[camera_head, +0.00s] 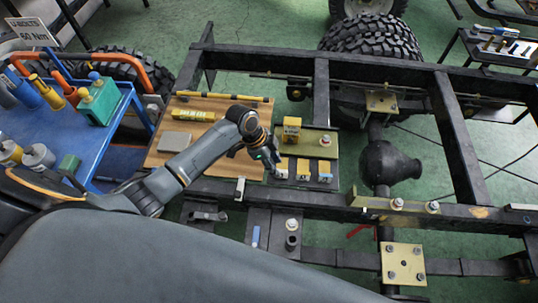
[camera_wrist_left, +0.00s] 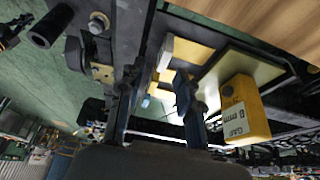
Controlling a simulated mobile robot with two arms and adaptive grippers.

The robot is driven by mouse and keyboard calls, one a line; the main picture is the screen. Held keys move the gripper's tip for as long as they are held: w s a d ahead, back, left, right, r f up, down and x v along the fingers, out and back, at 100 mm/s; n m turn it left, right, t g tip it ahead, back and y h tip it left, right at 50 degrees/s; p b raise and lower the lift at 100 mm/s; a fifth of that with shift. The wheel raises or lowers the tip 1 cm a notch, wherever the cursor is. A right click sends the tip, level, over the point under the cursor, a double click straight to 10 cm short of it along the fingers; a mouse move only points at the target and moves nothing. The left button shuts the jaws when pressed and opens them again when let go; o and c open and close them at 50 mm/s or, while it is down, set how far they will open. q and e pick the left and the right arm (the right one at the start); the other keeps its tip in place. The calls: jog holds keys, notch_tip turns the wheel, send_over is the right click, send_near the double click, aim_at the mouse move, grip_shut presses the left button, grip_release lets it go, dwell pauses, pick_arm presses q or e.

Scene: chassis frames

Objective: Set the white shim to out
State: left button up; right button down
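A small white-topped piece (camera_head: 282,170), likely the white shim, sits at the left of a short row on a dark plate beside the frame rail. A yellow piece (camera_head: 303,170) and a pale, bluish piece (camera_head: 325,173) stand to its right. My left gripper (camera_head: 272,160) is just above and left of the white piece, partly covering it. In the left wrist view its two fingers (camera_wrist_left: 157,110) are apart, with pale and yellow pieces beyond them. I cannot tell whether the fingers touch anything. My right gripper is not in view.
A yellow block (camera_head: 291,130) stands behind the row; in the left wrist view this block (camera_wrist_left: 245,110) reads "GAP 8 mm". A bolt (camera_head: 325,140) stands close by. The wooden board (camera_head: 165,140) carries a yellow tool and a grey block. Black chassis rails (camera_head: 320,95) surround the plate.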

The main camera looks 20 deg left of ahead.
pick_arm(q)
jog(key=v, duration=0.5)
jog(key=shift+s+a+r, duration=0.1)
jog(key=shift+a+r, duration=0.05)
jog(key=shift+r, duration=0.25)
